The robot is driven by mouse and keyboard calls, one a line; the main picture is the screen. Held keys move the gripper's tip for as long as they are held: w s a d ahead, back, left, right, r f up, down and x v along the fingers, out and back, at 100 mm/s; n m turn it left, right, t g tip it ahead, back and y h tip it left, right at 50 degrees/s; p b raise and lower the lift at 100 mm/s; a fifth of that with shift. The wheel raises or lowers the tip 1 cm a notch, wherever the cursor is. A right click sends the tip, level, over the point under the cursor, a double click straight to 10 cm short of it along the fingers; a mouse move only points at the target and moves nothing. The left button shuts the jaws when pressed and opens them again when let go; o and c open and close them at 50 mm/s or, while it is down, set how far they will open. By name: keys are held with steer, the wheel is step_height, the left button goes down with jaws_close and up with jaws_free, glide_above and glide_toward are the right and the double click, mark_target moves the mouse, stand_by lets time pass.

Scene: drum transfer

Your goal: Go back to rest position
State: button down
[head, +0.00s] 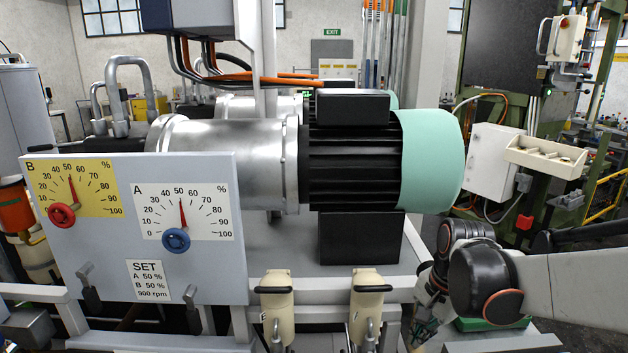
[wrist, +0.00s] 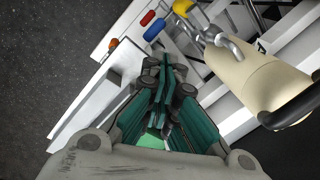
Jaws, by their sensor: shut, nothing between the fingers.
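My gripper (head: 422,328) is at the lower right of the head view, just right of the cream handled canisters, with my arm reaching in from the right edge. In the wrist view my gripper (wrist: 165,78) points away from the camera, its dark green-lined fingers drawn together at the tips. It is shut and holds nothing. The fingertips lie over or near a pale frame; I cannot tell whether they touch it. A green surface (head: 490,323) shows below my arm, partly hidden by it.
A cream canister (head: 366,305) and another (head: 276,300) stand left of my gripper. A gauge panel (head: 90,245) is at left, and a motor with a mint cover (head: 430,160) is above. A white box (head: 492,165) stands behind my arm. Dark floor (wrist: 50,60) is clear in the wrist view.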

steer(key=s+a+r+n+t, duration=0.1)
steer(key=s+r+n+t, duration=0.2)
steer(key=s+n, duration=0.2)
steer(key=s+a+r+n+t+h, duration=0.1)
steer(key=s+r+n+t, duration=0.1)
steer(key=s+r+n, duration=0.2)
steer(key=s+n, duration=0.2)
steer(key=s, duration=0.2)
steer(key=shift+s+a+r+n+t, duration=0.15)
steer(key=shift+a+n+t, duration=0.15)
steer(key=shift+t, duration=0.1)
stand_by(1.5)
